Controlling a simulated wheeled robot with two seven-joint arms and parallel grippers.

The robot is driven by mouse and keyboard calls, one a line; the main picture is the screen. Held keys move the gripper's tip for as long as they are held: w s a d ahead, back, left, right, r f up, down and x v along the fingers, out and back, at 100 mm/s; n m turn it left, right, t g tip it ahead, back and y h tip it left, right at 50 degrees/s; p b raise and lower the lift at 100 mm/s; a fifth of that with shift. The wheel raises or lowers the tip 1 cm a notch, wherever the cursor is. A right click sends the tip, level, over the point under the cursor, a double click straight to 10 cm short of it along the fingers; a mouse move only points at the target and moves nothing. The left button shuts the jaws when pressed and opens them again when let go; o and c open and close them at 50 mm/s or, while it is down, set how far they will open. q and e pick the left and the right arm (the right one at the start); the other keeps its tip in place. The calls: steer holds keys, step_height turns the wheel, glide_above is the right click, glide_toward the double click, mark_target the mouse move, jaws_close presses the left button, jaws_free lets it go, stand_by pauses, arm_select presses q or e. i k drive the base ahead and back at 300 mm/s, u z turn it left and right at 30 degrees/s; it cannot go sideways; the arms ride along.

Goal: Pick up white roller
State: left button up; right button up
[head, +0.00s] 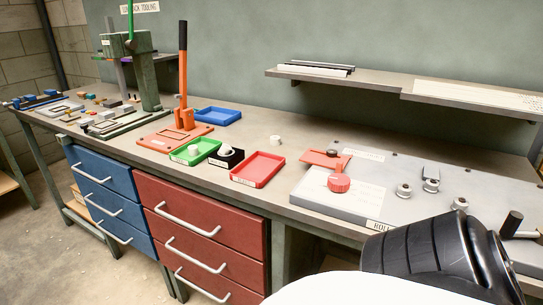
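A small white cylinder (275,140) stands alone on the bench top, behind the red tray. A white round piece (226,150) sits on a black block between the green and red trays. Another small white piece (192,150) lies in the green tray (208,145). I cannot tell from their shape which of these is the white roller. Neither gripper shows; only black and white parts of my own body fill the lower right.
The red tray (258,170) is empty. A grey plate (335,205) with a red round knob (339,182) and several metal rollers lies to the right. An orange lever press (183,110), a green press (140,75) and a blue tray (217,115) stand left. A shelf (350,80) overhangs the back right.

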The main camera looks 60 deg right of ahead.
mark_target(225, 149)
steer(key=u, duration=0.05)
steer(key=k, duration=0.1)
steer(key=z, duration=1.45)
